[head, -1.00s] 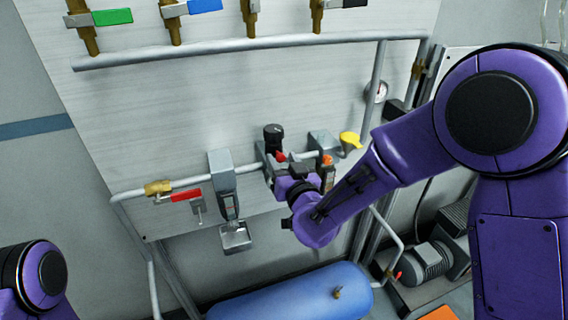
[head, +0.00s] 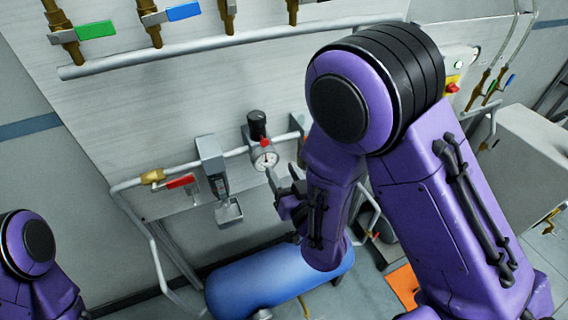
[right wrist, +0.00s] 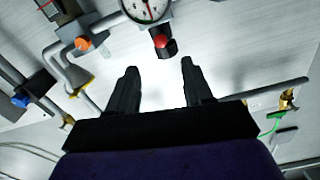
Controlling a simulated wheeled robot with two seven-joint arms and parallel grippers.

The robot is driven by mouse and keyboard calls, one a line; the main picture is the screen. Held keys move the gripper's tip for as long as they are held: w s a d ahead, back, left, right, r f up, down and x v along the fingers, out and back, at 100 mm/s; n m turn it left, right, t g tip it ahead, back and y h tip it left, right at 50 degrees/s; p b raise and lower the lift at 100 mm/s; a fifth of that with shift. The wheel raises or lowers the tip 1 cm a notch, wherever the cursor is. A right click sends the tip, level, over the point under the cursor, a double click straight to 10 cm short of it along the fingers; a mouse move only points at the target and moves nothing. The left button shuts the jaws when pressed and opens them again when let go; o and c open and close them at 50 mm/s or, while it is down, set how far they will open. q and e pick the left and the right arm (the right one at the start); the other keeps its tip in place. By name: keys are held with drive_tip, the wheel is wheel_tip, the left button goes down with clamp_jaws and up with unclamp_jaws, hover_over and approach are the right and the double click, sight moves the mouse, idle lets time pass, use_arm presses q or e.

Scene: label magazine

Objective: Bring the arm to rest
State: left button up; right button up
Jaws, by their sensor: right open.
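My right gripper (head: 284,188) is in front of the panel, below and right of the pressure gauge (head: 265,159), apart from it. In the right wrist view, my right gripper's two black fingers (right wrist: 158,88) stand apart with nothing between them. A red knob (right wrist: 163,43) and the gauge (right wrist: 148,8) show beyond the fingertips. My right arm bends across the right half of the head view and hides part of the panel. My left arm shows at the lower left of the head view, but its gripper is out of view.
The label magazine (head: 212,160) hangs on the pipe left of the gauge. A red-handled valve (head: 180,182) is on the pipe further left. A blue tank (head: 270,278) lies below. Valves with green (head: 96,30) and blue (head: 183,11) handles line the top. A grey cabinet (head: 530,165) stands right.

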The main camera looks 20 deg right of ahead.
drive_tip(key=shift+f, duration=0.1)
idle(0.4)
drive_tip(key=s+d+f+m+g+h+b, duration=0.1)
drive_tip(key=s+d+f+g+b, duration=0.2)
drive_tip(key=f, duration=0.6)
drive_tip(key=s+d+f+m+g+h+b, duration=0.1)
drive_tip(key=s+d+f+m+g+b, duration=0.2)
drive_tip(key=f, duration=0.6)
drive_tip(key=s+d+f+g+h+b, duration=0.1)
drive_tip(key=s+d+f+g+b, duration=0.2)
drive_tip(key=f, duration=0.6)
drive_tip(key=s+d+f+g+b, duration=0.2)
drive_tip(key=s+f+g, duration=0.1)
drive_tip(key=s+f, duration=0.4)
drive_tip(key=s+d+f+m+g+h+b, duration=0.1)
drive_tip(key=s+d+f+g+b, duration=0.1)
drive_tip(key=s+f, duration=0.5)
drive_tip(key=s, duration=0.3)
drive_tip(key=shift+f+g, duration=0.25)
drive_tip(key=shift+g, duration=0.15)
